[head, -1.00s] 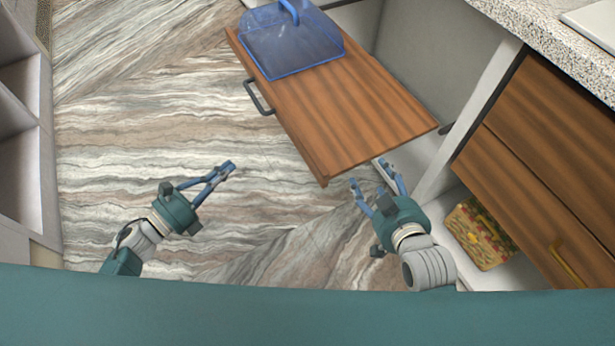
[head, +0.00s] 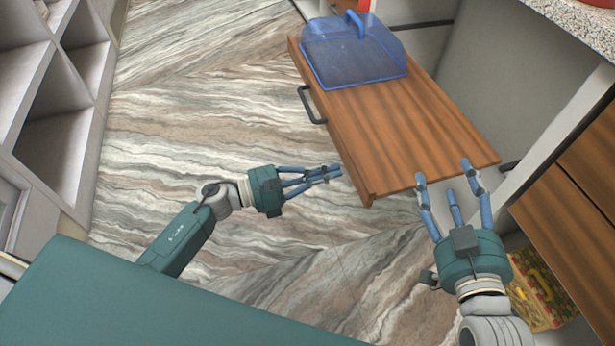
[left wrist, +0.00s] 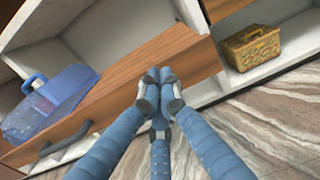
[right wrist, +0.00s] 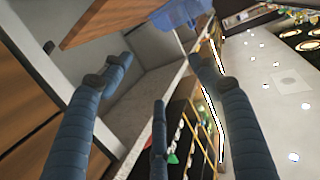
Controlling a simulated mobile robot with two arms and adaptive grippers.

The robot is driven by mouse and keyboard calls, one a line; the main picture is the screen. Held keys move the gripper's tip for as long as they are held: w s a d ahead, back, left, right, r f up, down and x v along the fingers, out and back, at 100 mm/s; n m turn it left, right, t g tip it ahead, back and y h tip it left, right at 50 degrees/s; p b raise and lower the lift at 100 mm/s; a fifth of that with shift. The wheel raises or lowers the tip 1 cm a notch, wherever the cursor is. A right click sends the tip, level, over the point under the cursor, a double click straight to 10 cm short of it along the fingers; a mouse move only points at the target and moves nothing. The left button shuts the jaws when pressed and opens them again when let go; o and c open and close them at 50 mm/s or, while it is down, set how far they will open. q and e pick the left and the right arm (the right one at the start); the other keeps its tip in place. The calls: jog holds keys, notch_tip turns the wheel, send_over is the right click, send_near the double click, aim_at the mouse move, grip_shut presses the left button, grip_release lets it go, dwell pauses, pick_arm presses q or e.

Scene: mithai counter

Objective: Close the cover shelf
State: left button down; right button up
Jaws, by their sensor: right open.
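The cover shelf (head: 400,130) is a brown wooden pull-out board with a dark handle (head: 311,104) on its front edge. It stands pulled out from the cabinet in the head view. A clear blue cover (head: 350,50) sits on its far part, and it also shows in the left wrist view (left wrist: 50,100). My left gripper (head: 338,173) is in front of the shelf's near front corner, apart from the handle, its fingers together with nothing seen between them. My right gripper (head: 445,172) is open and empty at the shelf's near side edge; contact cannot be told.
A patterned yellow-red box (head: 540,290) sits in the low compartment at the lower right, below wooden fronts and a speckled counter (head: 585,20). White shelving (head: 60,130) stands at the left. The marble-patterned floor between is clear.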

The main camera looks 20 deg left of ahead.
aim_at(355, 166)
pick_arm(q)
jog(key=x, duration=0.3)
jog(key=shift+w+d, duration=0.1)
jog(key=shift+d, duration=0.05)
pick_arm(e)
jog(key=shift+w+a+r+t, duration=0.15)
jog(key=shift+r+t, duration=0.25)
jog(key=shift+r, duration=0.3)
